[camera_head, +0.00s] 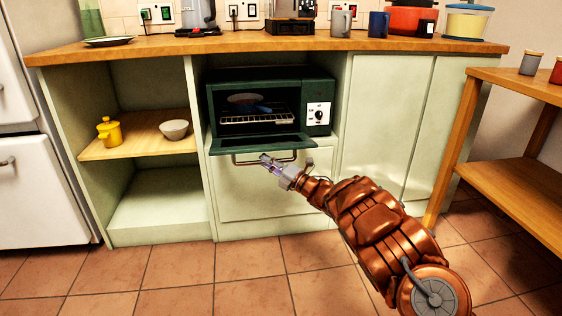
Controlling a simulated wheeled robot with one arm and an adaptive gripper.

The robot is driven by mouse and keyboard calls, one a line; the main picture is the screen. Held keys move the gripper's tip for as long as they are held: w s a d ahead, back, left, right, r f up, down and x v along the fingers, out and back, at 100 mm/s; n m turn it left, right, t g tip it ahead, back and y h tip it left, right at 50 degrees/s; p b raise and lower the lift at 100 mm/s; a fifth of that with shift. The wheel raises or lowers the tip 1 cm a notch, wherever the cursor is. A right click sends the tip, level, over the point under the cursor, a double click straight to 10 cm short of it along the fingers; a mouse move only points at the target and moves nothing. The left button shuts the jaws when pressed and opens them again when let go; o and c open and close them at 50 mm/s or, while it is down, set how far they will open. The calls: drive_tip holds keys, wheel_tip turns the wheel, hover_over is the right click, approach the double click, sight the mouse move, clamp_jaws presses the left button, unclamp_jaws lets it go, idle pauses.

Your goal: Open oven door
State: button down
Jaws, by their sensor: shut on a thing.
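The dark green oven (318,92) sits in the middle bay of the cabinet under the counter. Its door (235,146) is folded down and lies about flat, so the inside shows. A wire rack and a dark pan with a blue handle (258,107) are inside. The metal door handle (242,162) is at the front edge of the door. My gripper (268,160) is at the middle of this handle, shut on it. The fingertips are small in the picture and partly cover the bar. My copper arm reaches in from the lower right.
A shelf on the left holds a yellow pot (109,132) and a white bowl (175,129). The counter (130,48) above carries mugs, a kettle and a red pot. A wooden side table (520,85) stands at right. The tiled floor (180,275) in front is clear.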

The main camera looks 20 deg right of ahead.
drive_tip(key=shift+f, duration=0.3)
drive_tip(key=c, duration=1.1)
unclamp_jaws()
drive_tip(key=shift+c, duration=0.2)
